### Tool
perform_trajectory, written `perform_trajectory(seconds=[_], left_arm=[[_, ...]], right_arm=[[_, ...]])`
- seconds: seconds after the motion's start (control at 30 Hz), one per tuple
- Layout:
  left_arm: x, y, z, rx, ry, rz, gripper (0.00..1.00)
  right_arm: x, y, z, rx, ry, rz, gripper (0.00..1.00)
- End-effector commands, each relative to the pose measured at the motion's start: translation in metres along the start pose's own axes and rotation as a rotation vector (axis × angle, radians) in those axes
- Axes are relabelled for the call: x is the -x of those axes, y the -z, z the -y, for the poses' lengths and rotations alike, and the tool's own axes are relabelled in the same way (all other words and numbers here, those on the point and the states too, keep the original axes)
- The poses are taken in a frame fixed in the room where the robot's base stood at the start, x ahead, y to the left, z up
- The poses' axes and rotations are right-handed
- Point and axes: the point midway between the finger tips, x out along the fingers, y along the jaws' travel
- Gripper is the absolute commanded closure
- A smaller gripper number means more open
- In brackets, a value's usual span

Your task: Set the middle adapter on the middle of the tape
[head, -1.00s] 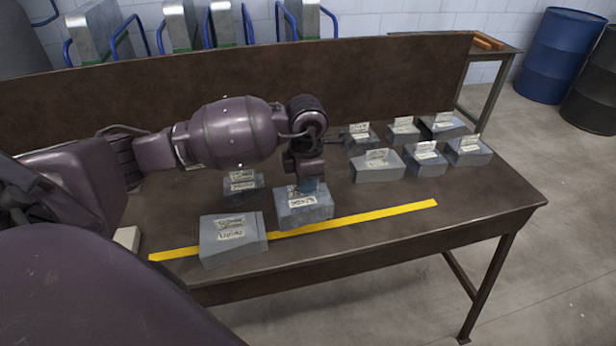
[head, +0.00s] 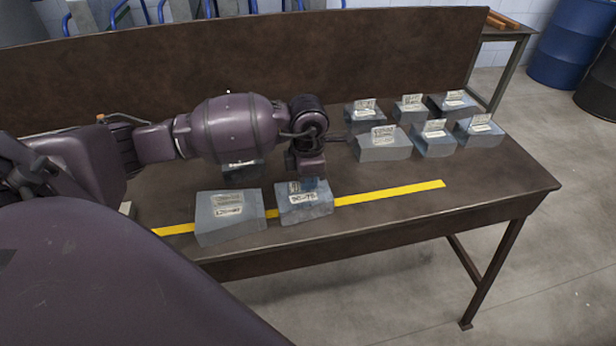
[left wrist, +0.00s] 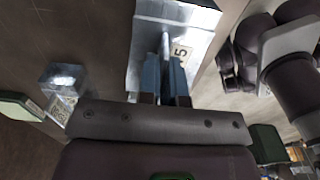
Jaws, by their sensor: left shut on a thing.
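The grey block-shaped adapter (head: 308,208) with a white label is in my left gripper (head: 307,180). In the head view it covers part of the yellow tape (head: 390,193), which shows on both sides of it. Whether its base touches the table I cannot tell. In the left wrist view the gripper fingers (left wrist: 165,85) are shut on the upright tab of the adapter (left wrist: 200,40). A larger labelled adapter (head: 229,228) sits over the tape to the left, with a narrow gap between them. My right gripper is not in view.
Another grey block (head: 240,178) stands behind, partly hidden by my left forearm. Several grey labelled blocks, one of them here (head: 383,148), stand at the back right of the brown table (head: 480,188). The tape's right part is bare. A raised back panel (head: 400,60) bounds the table.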

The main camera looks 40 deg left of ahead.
Motion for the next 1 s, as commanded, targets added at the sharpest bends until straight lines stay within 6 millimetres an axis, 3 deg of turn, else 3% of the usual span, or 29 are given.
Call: perform_trajectory(seconds=[0.2,0.23,0.4,0.77,1.0], left_arm=[[0.001,0.0,0.0,0.0,0.0,0.001,1.0],[0.001,0.0,0.0,0.0,0.0,0.001,0.89],[0.0,0.0,0.0,0.0,0.0,0.0,0.64],[0.005,0.0,0.0,0.0,0.0,0.001,0.64],[0.042,-0.001,-0.001,-0.001,-0.005,0.004,0.64]], right_arm=[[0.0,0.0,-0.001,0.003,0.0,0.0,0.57],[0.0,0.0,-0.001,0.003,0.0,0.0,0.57],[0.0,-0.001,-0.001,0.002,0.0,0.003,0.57],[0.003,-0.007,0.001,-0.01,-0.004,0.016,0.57],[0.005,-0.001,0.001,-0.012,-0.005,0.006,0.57]])
